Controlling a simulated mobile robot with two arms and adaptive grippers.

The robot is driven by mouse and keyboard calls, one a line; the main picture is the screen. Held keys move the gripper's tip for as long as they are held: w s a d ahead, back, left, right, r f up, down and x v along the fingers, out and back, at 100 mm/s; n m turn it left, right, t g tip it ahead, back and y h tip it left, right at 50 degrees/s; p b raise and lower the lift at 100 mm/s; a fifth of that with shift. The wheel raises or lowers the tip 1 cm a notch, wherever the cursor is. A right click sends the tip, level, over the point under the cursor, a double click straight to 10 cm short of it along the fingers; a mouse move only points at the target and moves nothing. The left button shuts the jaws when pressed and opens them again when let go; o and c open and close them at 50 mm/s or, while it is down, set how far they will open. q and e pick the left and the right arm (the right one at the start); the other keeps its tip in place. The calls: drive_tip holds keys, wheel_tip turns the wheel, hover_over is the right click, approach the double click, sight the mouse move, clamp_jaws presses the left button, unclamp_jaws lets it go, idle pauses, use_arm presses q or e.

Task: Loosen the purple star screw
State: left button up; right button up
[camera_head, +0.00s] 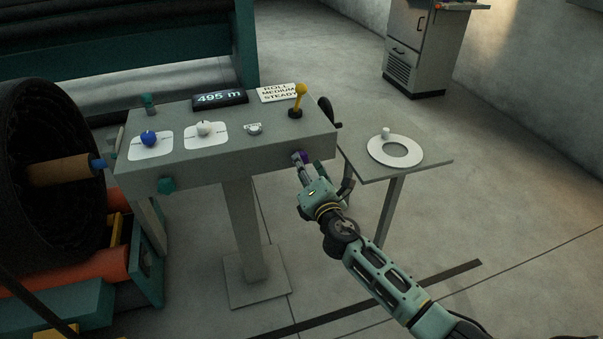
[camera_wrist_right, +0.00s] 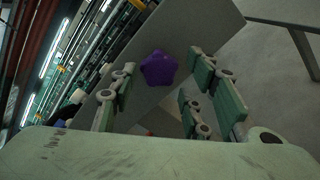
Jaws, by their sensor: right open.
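The purple star screw (camera_wrist_right: 159,68) sits on the front face of the grey console (camera_head: 225,165). In the head view it shows only in part, as a small purple patch (camera_head: 304,156) behind my right gripper (camera_head: 300,161). In the right wrist view my right gripper (camera_wrist_right: 165,95) is open, and the star screw shows in the gap between its fingers, toward their far ends. I cannot tell whether a finger touches it. My left gripper is not in view.
A green knob (camera_head: 166,185) sits on the console's left front. A yellow-topped lever (camera_head: 299,98) and a blue knob (camera_head: 149,138) stand on top. A black crank handle (camera_head: 328,112) is at the right end. A side table (camera_head: 430,163) holds a white ring (camera_head: 375,152).

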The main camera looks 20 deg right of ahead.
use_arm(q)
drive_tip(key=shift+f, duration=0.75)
use_arm(e)
drive_tip(key=m, duration=0.7)
drive_tip(key=shift+r, duration=0.1)
use_arm(q)
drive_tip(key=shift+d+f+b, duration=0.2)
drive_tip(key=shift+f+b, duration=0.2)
drive_tip(key=shift+b, duration=0.25)
use_arm(e)
drive_tip(key=shift+w, duration=1.25)
